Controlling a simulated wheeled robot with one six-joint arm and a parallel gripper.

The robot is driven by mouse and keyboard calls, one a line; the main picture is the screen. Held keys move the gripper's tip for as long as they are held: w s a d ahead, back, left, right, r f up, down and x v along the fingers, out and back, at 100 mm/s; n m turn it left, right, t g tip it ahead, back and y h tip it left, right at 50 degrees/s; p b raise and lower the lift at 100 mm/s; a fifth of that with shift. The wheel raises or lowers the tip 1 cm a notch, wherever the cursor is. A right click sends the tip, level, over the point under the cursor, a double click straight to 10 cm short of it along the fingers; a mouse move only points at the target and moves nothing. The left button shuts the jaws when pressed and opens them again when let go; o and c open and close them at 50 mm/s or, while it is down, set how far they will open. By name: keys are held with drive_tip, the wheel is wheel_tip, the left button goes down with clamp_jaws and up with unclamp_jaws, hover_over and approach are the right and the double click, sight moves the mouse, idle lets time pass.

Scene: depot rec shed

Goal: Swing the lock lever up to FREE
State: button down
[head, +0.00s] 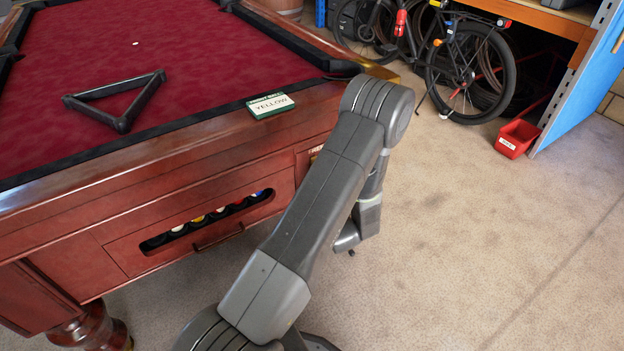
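The pool table (175,170) stands at the left, with a red cloth and a reddish-brown wooden body. On its side panel, just left of my arm, a small pale label or plate (316,151) shows in part. My arm covers the rest, and its lettering is too small to read for sure. I cannot make out the lock lever or its position. My forearm hangs down from the elbow beside the table's corner. My gripper's fingers do not show; they seem hidden behind my arm.
A slot in the table side holds several balls (220,213), above a dark handle (218,238). A black triangle (122,122) and a "YELLOW" card box (271,105) lie on the table. A bicycle (465,65) and red bin (517,138) stand behind. Floor at right is clear.

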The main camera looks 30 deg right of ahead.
drive_tip(key=shift+d+r, duration=0.1)
drive_tip(key=shift+d, duration=0.15)
idle(0.6)
